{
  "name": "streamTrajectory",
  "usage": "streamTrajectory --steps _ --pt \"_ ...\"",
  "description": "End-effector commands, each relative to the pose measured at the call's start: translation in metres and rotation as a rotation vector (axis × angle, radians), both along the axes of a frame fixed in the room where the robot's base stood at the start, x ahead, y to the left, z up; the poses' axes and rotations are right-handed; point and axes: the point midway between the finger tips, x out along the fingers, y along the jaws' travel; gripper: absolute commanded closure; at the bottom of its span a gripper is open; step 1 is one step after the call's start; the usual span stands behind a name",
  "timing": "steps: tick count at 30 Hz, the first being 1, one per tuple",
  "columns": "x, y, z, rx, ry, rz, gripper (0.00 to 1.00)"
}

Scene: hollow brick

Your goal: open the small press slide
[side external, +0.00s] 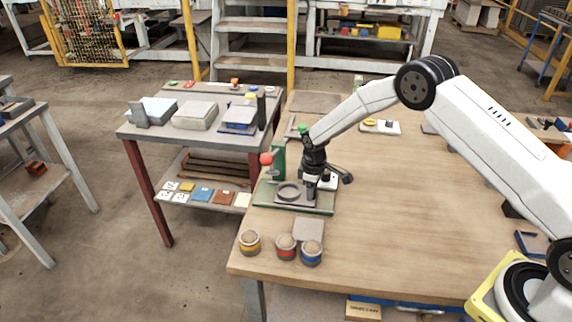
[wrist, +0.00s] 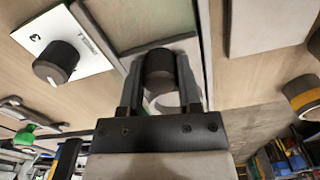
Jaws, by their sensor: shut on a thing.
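The small press stands near the left edge of the wooden table, with a green base (side external: 264,199), a green column (side external: 279,158) and a red ball handle (side external: 266,159). A grey slide plate with a round ring (side external: 289,191) lies on the base. My gripper (side external: 311,190) points down at the right part of the slide. In the wrist view my gripper (wrist: 159,80) has its two fingers on either side of a dark round knob (wrist: 159,66) and is shut on it. The side view hides the knob behind the fingers. I cannot tell how far the slide is out.
Three jars with yellow (side external: 250,242), red (side external: 285,246) and blue (side external: 311,252) bands stand at the near left table corner, beside a grey square plate (side external: 309,228). A white panel with a black dial (wrist: 56,62) lies left of the gripper in the wrist view. The table's middle is clear.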

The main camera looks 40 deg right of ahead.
Motion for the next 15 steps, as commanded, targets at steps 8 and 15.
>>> streamTrajectory --steps 8,15 --pt "-0.007 -0.008 0.001 0.0 -0.001 -0.001 1.0" --pt "-0.025 -0.027 0.001 0.0 0.0 -0.002 1.0"
